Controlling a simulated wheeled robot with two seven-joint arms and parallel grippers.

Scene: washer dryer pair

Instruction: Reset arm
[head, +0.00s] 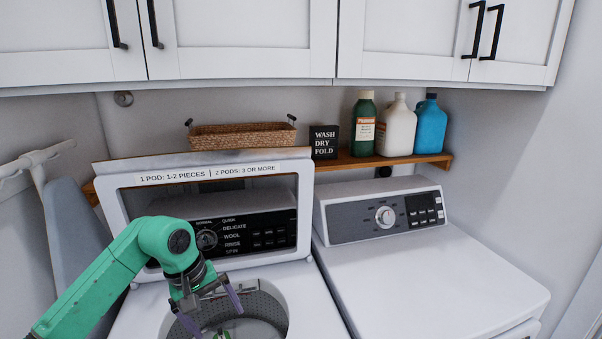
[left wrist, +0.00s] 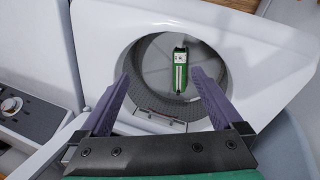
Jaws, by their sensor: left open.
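My left gripper (head: 211,312) is open and points down over the open drum (head: 262,309) of the left washer (head: 133,312). Its two purple fingers also show in the left wrist view (left wrist: 163,88), with nothing between them. A green and white item (left wrist: 180,72) lies inside the drum, beyond the fingertips in the wrist view. In the head view only a small green part of it shows near the bottom edge. My green left arm comes in from the lower left. My right gripper is not in view.
The washer lid (head: 222,178) stands raised behind the drum. The dryer (head: 430,277) on the right has a clear top. A shelf (head: 335,164) above holds a wicker basket (head: 240,136), a sign (head: 324,142) and bottles (head: 395,128). White cabinets (head: 240,40) hang above. An ironing board (head: 72,225) stands left.

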